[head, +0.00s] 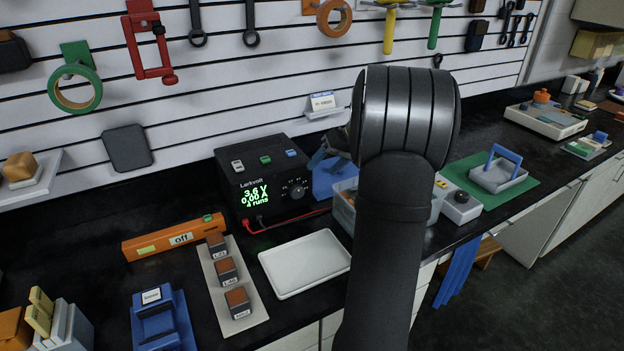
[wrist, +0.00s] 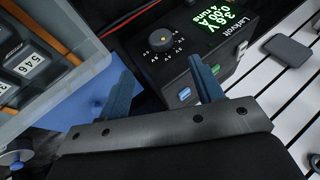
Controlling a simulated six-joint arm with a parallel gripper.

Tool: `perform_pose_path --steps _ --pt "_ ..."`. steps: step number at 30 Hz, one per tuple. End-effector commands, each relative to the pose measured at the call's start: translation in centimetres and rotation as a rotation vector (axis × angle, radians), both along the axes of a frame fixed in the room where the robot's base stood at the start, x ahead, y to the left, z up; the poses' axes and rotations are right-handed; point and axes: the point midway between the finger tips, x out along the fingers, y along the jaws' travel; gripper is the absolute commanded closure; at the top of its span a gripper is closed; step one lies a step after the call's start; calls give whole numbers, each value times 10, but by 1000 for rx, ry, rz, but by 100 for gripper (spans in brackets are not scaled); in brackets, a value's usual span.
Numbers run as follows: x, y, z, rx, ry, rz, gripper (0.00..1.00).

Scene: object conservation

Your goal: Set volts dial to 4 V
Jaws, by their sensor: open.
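The black power supply (head: 262,182) stands on the dark bench against the slatted wall. Its green display (head: 255,195) reads 3.6 V and 0.00 A. The round dark volts dial (head: 297,190) sits on its front, right of the display, and it also shows in the wrist view (wrist: 160,40) with scale marks around it. My gripper (wrist: 158,67) is open and empty, its two blue-grey fingers apart. The dial shows between and beyond the fingertips, apart from them. In the head view my arm hides most of the gripper.
Red and black leads run from the supply's front. A clear-walled bin (wrist: 75,75) lies close to the left finger in the wrist view. A white tray (head: 305,263) sits in front of the supply, and an orange bar marked "off" (head: 172,238) lies left of it.

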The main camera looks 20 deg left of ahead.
Motion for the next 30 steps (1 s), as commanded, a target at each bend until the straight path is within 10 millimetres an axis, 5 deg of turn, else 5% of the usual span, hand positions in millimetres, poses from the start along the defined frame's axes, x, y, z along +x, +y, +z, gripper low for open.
perform_pose_path --steps 6,14,23,30 --pt "2 -24 32 0 -1 -2 40" --pt "3 -32 44 0 2 0 40" --pt "1 -31 42 7 11 -5 40" --pt "-35 -6 4 217 290 -172 40"
